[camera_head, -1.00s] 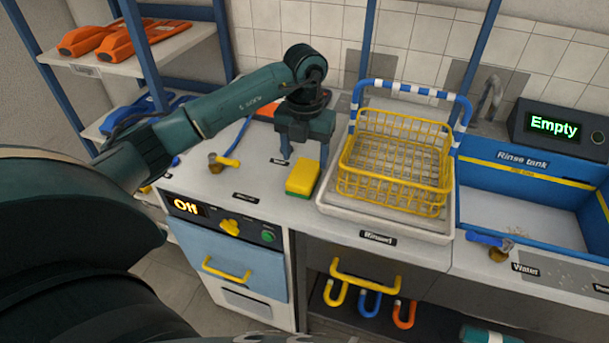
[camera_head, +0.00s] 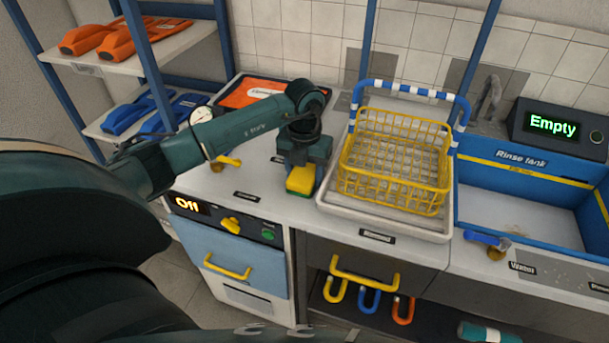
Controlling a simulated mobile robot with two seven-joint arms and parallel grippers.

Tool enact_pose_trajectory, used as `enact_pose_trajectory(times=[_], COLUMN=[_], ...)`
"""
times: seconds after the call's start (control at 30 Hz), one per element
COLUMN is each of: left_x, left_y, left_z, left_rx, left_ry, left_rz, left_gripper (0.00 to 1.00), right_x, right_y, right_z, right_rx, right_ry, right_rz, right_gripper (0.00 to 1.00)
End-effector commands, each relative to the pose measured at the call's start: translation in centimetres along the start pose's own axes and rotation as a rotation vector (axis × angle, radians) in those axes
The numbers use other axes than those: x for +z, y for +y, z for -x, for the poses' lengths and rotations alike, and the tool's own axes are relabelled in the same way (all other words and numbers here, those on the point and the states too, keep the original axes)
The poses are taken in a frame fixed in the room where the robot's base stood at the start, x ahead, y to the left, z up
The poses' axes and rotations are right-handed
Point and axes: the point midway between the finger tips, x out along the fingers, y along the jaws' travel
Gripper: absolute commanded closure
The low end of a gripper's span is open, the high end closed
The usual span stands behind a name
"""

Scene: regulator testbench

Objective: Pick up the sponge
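The sponge (camera_head: 300,182), yellow with a green underside, lies on the light worktop left of the yellow wire basket. My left gripper (camera_head: 305,178) is lowered over it from behind, pointing down. One finger shows along the sponge's right side; the other is mostly hidden. The gripper body covers the sponge's far part. Whether the fingers press on the sponge or stand slightly apart cannot be told. The sponge appears to rest on the worktop. My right gripper is not in view.
The yellow wire basket (camera_head: 395,165) stands in a white tray (camera_head: 385,225) close to the gripper's right. A blue rinse tank (camera_head: 520,165) is further right. A brass valve with a yellow handle (camera_head: 226,162) is to the left. An orange-and-black tray (camera_head: 258,92) lies behind my arm.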

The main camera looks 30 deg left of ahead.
Motion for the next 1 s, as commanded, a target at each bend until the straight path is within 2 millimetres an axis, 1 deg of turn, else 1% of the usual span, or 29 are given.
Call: enact_pose_trajectory(times=[0.03,0.23,0.43,0.53,0.67,0.9,1.0], left_x=[0.0,0.0,0.0,0.1,0.1,0.1,0.1], left_y=[0.0,0.0,0.0,0.0,0.1,0.0,0.0], left_z=[0.0,0.1,0.1,0.7,2.7,7.5,8.9], left_rx=[0.0,0.0,0.0,-0.002,0.0,-0.001,-0.001], left_ry=[0.0,0.0,-0.001,-0.003,-0.006,-0.005,-0.004], left_rz=[0.0,0.0,0.0,0.0,0.001,0.0,0.0], left_gripper=[0.54,0.69,0.69,0.69,0.69,0.69,0.69], right_x=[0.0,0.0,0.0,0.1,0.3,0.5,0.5], right_y=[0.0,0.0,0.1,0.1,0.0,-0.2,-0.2], right_z=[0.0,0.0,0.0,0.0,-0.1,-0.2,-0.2], right_rx=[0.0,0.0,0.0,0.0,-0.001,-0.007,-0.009], right_ry=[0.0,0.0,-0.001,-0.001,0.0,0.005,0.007], right_rz=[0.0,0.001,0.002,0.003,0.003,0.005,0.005], right_gripper=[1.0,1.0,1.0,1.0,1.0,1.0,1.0])
